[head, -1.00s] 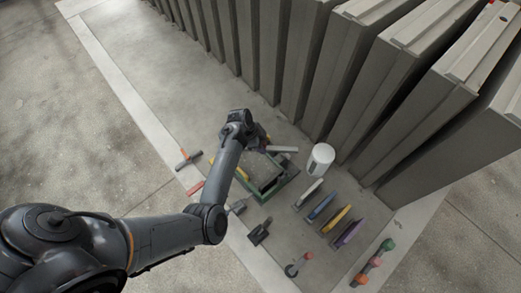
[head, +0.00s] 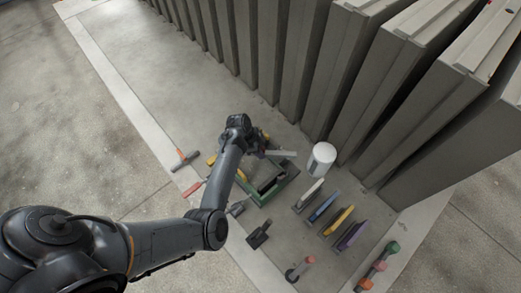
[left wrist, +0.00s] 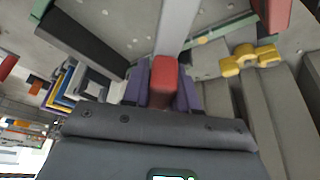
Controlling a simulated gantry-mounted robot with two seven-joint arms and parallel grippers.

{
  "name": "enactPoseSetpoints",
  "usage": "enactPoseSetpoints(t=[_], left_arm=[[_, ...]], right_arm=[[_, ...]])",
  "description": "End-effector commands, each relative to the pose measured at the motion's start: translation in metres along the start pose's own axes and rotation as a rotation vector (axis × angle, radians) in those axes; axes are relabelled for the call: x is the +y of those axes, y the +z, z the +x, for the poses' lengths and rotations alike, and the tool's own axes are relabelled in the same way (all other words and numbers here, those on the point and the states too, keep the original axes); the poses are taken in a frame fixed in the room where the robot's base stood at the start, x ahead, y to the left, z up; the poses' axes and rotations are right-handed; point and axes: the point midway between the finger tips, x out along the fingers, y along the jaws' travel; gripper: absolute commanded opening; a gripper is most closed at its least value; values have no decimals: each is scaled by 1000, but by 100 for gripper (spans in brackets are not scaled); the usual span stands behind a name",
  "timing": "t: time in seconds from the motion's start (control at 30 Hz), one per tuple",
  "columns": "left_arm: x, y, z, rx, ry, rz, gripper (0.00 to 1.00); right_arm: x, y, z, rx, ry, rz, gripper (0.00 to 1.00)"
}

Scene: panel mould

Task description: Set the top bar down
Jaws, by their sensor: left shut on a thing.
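My left gripper (head: 259,149) is over the far part of a green-edged mould (head: 284,186) on the concrete floor. In the left wrist view, its purple fingers (left wrist: 162,88) are shut on a red grip (left wrist: 163,74). A pale grey bar (left wrist: 178,28) runs on from that grip. In the head view, a pale bar (head: 282,153) sticks out to the right of the gripper, above the mould's far end. I cannot tell whether the bar touches the mould. My forearm hides the mould's left part. My right gripper is not in view.
A white cylinder (head: 321,159) stands right of the mould. A dark trowel (head: 259,234) lies in front. Tall concrete panels (head: 335,80) line the back. The floor at upper left is clear.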

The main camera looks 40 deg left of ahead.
Motion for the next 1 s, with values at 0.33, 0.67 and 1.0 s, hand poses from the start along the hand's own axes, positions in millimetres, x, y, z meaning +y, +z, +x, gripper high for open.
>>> enactPoseSetpoints(t=[0.33, 0.67, 1.0], left_arm=[[0, 0, 1, 0, -1, 0, 53], [-1, -2, -10, 0, -4, -2, 53], [-1, -1, -68, 0, -5, 0, 53]], right_arm=[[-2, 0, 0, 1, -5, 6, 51], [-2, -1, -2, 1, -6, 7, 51], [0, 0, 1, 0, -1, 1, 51]])
